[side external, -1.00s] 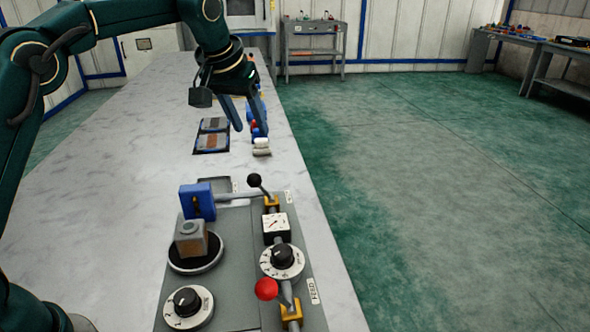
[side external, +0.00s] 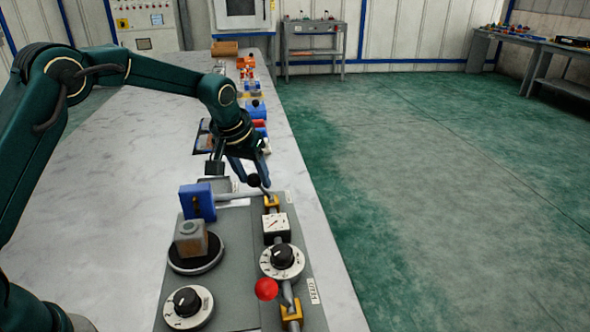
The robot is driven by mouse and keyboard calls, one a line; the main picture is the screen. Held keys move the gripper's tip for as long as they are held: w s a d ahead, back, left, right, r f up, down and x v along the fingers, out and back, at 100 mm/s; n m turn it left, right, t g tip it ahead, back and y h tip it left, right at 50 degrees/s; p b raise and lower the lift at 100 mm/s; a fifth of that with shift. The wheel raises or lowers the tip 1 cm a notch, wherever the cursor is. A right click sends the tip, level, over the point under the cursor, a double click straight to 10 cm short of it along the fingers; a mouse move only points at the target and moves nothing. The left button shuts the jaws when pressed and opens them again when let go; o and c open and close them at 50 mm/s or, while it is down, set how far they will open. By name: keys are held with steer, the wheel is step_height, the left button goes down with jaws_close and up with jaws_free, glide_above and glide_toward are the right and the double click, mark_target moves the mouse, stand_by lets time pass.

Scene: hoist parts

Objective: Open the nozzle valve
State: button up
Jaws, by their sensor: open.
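My gripper (side external: 252,177) is open, with its dark blue fingers pointing down over the far end of the grey panel (side external: 236,240). A black ball knob (side external: 254,181) on a lever shows right at the fingertips, and I cannot tell whether they touch it. The lever belongs to a valve with a yellow body (side external: 271,201) on the pipe. A second yellow valve (side external: 291,312) with a red ball knob (side external: 266,289) sits at the near end. The labels are too small to read surely, so I cannot tell for certain which is the nozzle valve.
Between the valves are a white gauge (side external: 276,226) and a black dial (side external: 283,258). A blue block (side external: 197,202), a grey-brown cube (side external: 190,240) on a black round plate and another dial (side external: 187,302) stand to the left. The left tabletop is clear.

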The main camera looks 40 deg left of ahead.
mark_target(273, 200)
steer(key=shift+f, duration=0.6)
steer(key=shift+w+d, duration=0.1)
steer(key=shift+w+d+r, duration=0.25)
steer(key=shift+w+d, duration=0.35)
steer(key=shift+w+d+r, duration=0.2)
steer(key=shift+w+d, duration=0.35)
steer(key=shift+d, duration=0.05)
steer(key=shift+w, duration=0.1)
steer(key=shift+w+d+f, duration=0.2)
steer(key=shift+w+d, duration=0.45)
steer(key=shift+d, duration=0.05)
steer(key=shift+o, duration=0.6)
